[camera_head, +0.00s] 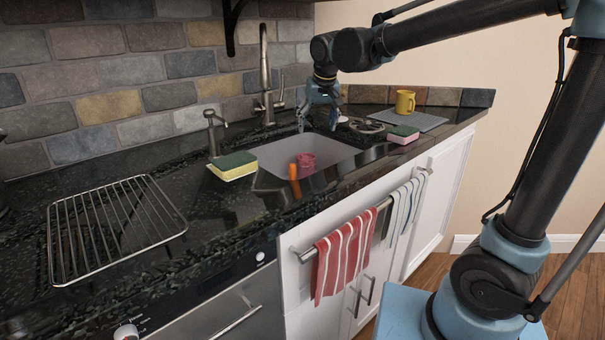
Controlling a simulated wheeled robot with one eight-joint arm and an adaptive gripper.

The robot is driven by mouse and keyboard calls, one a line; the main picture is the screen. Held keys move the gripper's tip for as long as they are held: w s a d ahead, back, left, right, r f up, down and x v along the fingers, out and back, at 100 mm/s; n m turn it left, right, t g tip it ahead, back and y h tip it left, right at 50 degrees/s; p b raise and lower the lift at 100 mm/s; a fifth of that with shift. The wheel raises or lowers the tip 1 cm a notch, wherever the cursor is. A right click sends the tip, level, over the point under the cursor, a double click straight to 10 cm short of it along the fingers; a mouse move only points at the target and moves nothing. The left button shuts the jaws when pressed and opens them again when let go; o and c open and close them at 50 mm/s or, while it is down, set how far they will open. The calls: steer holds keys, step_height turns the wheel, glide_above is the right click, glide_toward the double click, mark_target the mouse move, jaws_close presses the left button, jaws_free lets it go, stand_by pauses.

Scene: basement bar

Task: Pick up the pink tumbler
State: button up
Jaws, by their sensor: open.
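The pink tumbler (307,160) is in the sink (340,148), near its middle. An orange object (294,172), perhaps a carrot, is just left of the tumbler and in front of it. My gripper (318,118) is open above the back right part of the sink, pointing down. It is higher than the tumbler and a little to its right, apart from it. I see nothing between the fingers.
A faucet (265,80) and a soap dispenser (213,132) stand behind the sink. Sponges lie left (233,166) and right (403,134) of it. A yellow mug (405,102) stands on a grey mat (425,121). A wire rack (112,225) lies on the left counter.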

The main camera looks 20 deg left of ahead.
mark_target(306, 162)
steer(key=x, duration=0.5)
steer(key=s+x, duration=0.1)
steer(key=x, duration=1.1)
steer(key=shift+s+a+f, duration=0.3)
steer(key=shift+a+f, duration=0.05)
steer(key=shift+a, duration=0.05)
steer(key=c, duration=1.3)
